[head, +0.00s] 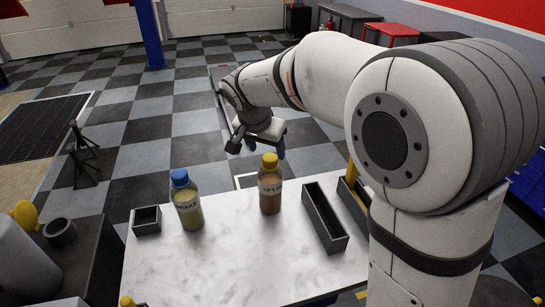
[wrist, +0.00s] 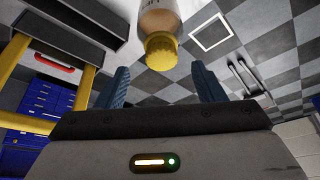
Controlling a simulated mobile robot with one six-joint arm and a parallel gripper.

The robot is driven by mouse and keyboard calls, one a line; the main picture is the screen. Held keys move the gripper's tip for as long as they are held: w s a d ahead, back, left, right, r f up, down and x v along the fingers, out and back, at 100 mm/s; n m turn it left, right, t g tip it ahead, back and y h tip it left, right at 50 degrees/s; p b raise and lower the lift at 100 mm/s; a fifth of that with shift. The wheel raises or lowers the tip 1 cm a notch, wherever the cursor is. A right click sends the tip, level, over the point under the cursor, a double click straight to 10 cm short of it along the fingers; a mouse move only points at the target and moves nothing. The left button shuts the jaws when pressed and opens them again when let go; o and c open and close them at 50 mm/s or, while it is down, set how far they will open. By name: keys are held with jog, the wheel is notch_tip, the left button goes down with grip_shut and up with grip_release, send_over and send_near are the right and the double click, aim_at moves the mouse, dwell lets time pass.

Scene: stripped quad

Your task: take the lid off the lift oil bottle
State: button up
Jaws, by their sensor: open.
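The lift oil bottle (head: 270,192) stands upright on the white marble-like worktop. It is clear with brown contents, a partly readable label and a yellow lid (head: 270,161) in place. In the wrist view the yellow lid (wrist: 161,51) shows at the upper middle, between the lines of my two blue fingers and just beyond their tips. My gripper (wrist: 162,75) is open and empty. In the head view my gripper (head: 268,143) is behind and slightly above the lid, with one blue finger visible and the other not clearly seen.
A blue-capped bottle (head: 187,203) stands left of the lift oil bottle, and a small dark square box (head: 147,220) is further left. A long dark open tray (head: 325,218) lies to the right. The worktop's front (head: 240,270) is clear.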

aim_at(269, 157)
jog(key=p+x, duration=0.1)
jog(key=x, duration=0.3)
jog(key=shift+w, duration=0.25)
jog(key=shift+f, duration=0.35)
jog(key=c, duration=1)
